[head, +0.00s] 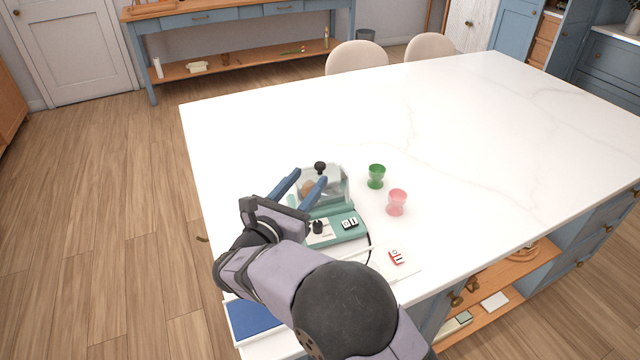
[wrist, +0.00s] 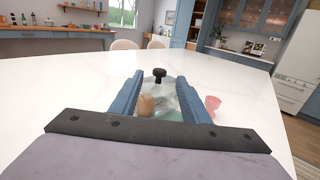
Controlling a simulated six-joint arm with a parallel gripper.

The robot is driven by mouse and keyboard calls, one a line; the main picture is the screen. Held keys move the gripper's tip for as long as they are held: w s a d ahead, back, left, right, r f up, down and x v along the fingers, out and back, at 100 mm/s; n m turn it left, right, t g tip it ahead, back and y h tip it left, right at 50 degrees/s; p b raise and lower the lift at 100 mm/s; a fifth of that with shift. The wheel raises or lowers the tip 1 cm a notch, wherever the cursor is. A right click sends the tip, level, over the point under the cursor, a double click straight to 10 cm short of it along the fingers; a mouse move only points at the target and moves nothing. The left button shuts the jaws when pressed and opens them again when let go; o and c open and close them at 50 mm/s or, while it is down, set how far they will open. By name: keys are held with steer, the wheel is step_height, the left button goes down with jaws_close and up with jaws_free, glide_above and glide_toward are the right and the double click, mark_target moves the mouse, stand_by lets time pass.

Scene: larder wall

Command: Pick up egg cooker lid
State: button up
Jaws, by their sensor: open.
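The egg cooker (head: 345,231) is a teal-green box with dials on its front, standing near the left edge of the white counter. Its clear lid (head: 338,187) with a black knob (head: 320,166) sits on top, and a brown egg shows through it. In the wrist view the black knob (wrist: 160,75) stands straight ahead, between and beyond the blue fingers, with the brown egg (wrist: 146,106) below it. My gripper (head: 310,179) is open and empty, its two blue fingers reaching towards the lid. I cannot tell whether the fingers touch the lid.
A green egg cup (head: 376,176) and a pink egg cup (head: 397,202) stand right of the cooker. A small red-and-white item (head: 396,257) lies at the front on a white board. A blue-covered item (head: 256,318) lies at the near left corner. The counter's far side is clear.

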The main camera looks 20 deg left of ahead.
mark_target(318, 168)
steer(key=shift+w+d+p, duration=0.15)
steer(key=shift+w+p, duration=0.15)
steer(key=shift+w, duration=0.75)
steer(key=shift+w+r+p, duration=0.15)
steer(key=shift+w+p, duration=0.2)
steer(key=shift+w+d+p, duration=0.2)
steer(key=shift+w+p, duration=0.75)
steer(key=shift+w, duration=1.3)
jaws_close()
